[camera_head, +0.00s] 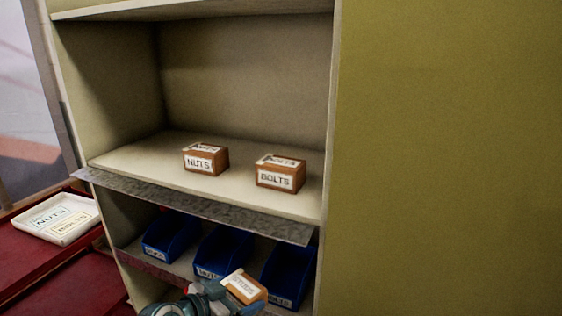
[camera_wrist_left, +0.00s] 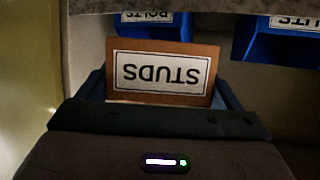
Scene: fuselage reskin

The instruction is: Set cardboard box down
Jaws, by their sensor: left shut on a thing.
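A small brown cardboard box (camera_head: 246,286) with a white label is held by my left gripper (camera_head: 222,292), low in the head view. In the left wrist view the box (camera_wrist_left: 163,76) shows its label STUDS upside down, with the gripper's dark fingers at its sides. In the head view the box is in front of the lower shelf and overlaps the blue bins there. Whether it touches a bin cannot be told. My right gripper is not in view.
Boxes labelled NUTS (camera_head: 205,160) and BOLTS (camera_head: 280,174) stand on the upper shelf (camera_head: 130,157). Blue bins (camera_head: 170,236) line the lower shelf, under a grey metal strip (camera_head: 200,207). A white tray (camera_head: 57,219) lies on a red surface (camera_head: 55,270) at left.

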